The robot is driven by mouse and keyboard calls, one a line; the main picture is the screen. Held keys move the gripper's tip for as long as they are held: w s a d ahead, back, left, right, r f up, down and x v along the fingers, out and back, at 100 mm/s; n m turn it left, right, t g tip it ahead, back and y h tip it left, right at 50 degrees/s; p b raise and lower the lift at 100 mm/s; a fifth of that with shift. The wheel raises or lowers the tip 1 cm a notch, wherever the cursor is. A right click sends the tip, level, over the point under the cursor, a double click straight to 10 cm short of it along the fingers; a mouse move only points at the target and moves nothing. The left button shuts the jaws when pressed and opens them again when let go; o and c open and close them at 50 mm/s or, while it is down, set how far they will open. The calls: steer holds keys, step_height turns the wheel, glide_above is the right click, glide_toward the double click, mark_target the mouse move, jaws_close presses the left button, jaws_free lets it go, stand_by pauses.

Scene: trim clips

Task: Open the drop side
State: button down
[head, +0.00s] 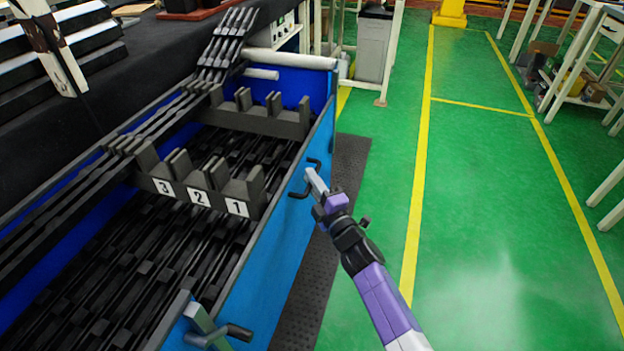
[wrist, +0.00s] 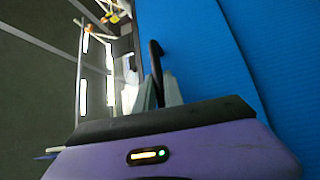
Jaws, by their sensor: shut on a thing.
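The drop side is a blue panel (head: 285,245) on the right of a blue crate, standing upright in the head view. A black bar handle (head: 300,191) sticks out from its outer face near the top. My gripper (head: 313,180) reaches in from the right and is shut on this handle. In the wrist view, the fingers (wrist: 160,92) close around the black handle (wrist: 156,65), with the blue panel (wrist: 215,55) filling the right side. The exact grip on the handle is partly hidden by the fingers.
Inside the crate are long black trim strips and dark notched holders labelled 3, 2, 1 (head: 199,197). A latch-like bar (head: 222,336) sits at the near corner. A dark floor mat (head: 335,225) lies beside the crate. Green floor (head: 480,220) to the right is clear.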

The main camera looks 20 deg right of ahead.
step_height(320, 180, down, 5)
steer(key=b, duration=0.3)
steer(key=shift+b, duration=0.3)
steer(key=shift+r, duration=0.1)
steer(key=c, duration=1.5)
jaws_free()
steer(key=shift+o, duration=0.2)
steer(key=shift+s, duration=0.15)
steer(key=p+v, duration=0.3)
steer(key=v, duration=0.4)
steer(key=shift+s, duration=0.3)
steer(key=shift+d+m, duration=0.1)
steer(key=shift+m, duration=0.2)
